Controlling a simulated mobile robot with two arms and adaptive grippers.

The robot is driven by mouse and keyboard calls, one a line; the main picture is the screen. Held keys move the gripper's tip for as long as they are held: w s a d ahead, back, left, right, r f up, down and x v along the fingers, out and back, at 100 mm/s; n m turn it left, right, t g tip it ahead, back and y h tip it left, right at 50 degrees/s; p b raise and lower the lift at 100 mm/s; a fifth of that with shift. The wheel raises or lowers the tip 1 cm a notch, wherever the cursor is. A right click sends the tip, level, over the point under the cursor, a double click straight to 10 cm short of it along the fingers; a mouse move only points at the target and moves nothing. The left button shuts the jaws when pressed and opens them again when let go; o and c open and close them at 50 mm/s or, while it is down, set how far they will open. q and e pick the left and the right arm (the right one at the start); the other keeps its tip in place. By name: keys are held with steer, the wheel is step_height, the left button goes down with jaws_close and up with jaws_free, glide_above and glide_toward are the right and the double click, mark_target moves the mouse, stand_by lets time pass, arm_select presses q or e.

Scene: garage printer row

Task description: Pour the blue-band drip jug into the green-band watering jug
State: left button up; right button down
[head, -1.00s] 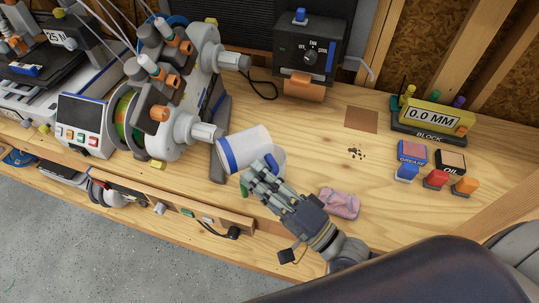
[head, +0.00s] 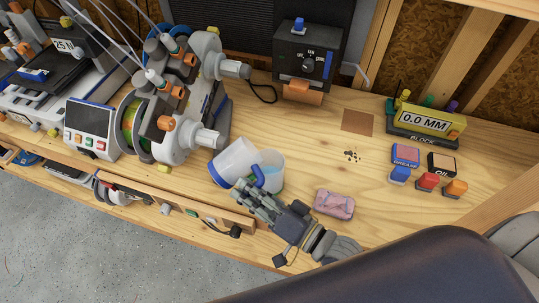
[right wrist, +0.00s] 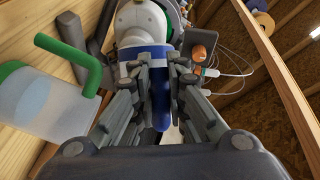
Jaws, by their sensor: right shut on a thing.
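The blue-band drip jug (head: 236,158) is a pale cup with a blue band and blue handle. It is held tilted above the bench, its banded end pointing down and left. My right gripper (head: 250,192) is shut on its handle; the handle also shows between the fingers in the right wrist view (right wrist: 161,95). No stream of liquid is visible. My left gripper is not in view.
A printer with spools (head: 165,125) stands close on the left. A pink sponge (head: 334,204) lies right of my right gripper. A dark control box (head: 307,60) is at the back. Grease and oil blocks (head: 405,155) sit at right.

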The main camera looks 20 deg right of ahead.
steer(key=shift+a+r+n+g+h+p, duration=0.1)
steer(key=shift+r+n+g+h+p, duration=0.45)
steer(key=shift+p, duration=1.25)
steer(key=shift+a+r+n+t+h+p, duration=0.15)
steer(key=shift+n+p, duration=0.7)
steer(key=shift+p, duration=1)
steer(key=shift+a+r+n+g+h+p, duration=0.1)
steer(key=shift+r+n+g+h+p, duration=0.45)
steer(key=shift+p, duration=1.25)
steer(key=shift+a+f+n+b, duration=0.25)
steer(key=shift+a+n+b, duration=0.1)
steer(key=shift+n, duration=0.1)
steer(key=r+n+h, duration=0.1)
steer(key=a+r+n+h, duration=0.2)
steer(key=shift+s+n, duration=0.3)
steer(key=shift+n, duration=0.1)
steer(key=shift+w, duration=0.15)
